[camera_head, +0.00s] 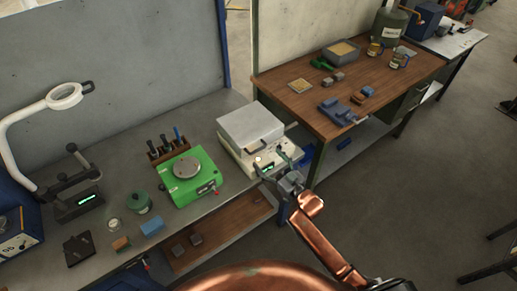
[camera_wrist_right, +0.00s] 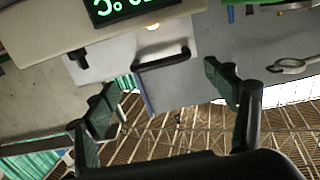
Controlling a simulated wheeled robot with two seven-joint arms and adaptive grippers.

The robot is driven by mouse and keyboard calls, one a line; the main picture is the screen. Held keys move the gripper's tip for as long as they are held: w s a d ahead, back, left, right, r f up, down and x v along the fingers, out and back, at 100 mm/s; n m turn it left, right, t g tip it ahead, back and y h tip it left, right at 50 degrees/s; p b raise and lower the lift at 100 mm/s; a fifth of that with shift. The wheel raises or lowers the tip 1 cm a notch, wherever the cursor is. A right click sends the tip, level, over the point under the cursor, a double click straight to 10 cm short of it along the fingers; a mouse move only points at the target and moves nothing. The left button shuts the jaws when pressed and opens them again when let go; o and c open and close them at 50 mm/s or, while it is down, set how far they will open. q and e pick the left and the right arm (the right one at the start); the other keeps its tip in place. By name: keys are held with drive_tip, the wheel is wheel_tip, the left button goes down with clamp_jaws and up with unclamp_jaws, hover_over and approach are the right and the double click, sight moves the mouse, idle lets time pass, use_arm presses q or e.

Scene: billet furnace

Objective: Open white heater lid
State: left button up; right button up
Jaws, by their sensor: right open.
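The white heater (camera_head: 236,152) stands on the grey bench in the head view, with its lid (camera_head: 250,126) lying shut on top. A small green display and a round knob show on its front. My right gripper (camera_head: 274,165) is at the heater's front right corner, with its fingers apart. In the right wrist view, my right gripper (camera_wrist_right: 164,88) is open and empty. A dark bar handle (camera_wrist_right: 163,60) on a pale panel lies beyond the fingers, between them in the picture. The heater's green display (camera_wrist_right: 125,8) is at the top. My left gripper is not in view.
A green device (camera_head: 188,176) with a round plate stands left of the heater, with a tool rack (camera_head: 166,151) behind it. A wooden-topped table (camera_head: 330,85) with a blue vise-like tool (camera_head: 337,111) is at the right. Open floor lies at the lower right.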

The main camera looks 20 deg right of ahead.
sight(259, 150)
drive_tip(key=x, duration=0.5)
drive_tip(key=shift+w+a, duration=0.1)
drive_tip(key=shift+w, duration=0.1)
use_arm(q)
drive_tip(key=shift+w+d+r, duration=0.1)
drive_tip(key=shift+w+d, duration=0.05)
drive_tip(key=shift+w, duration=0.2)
use_arm(e)
drive_tip(key=shift+w+a+f, duration=0.1)
drive_tip(key=shift+w+a, duration=0.15)
drive_tip(key=shift+w, duration=0.45)
drive_tip(key=shift+c, duration=0.3)
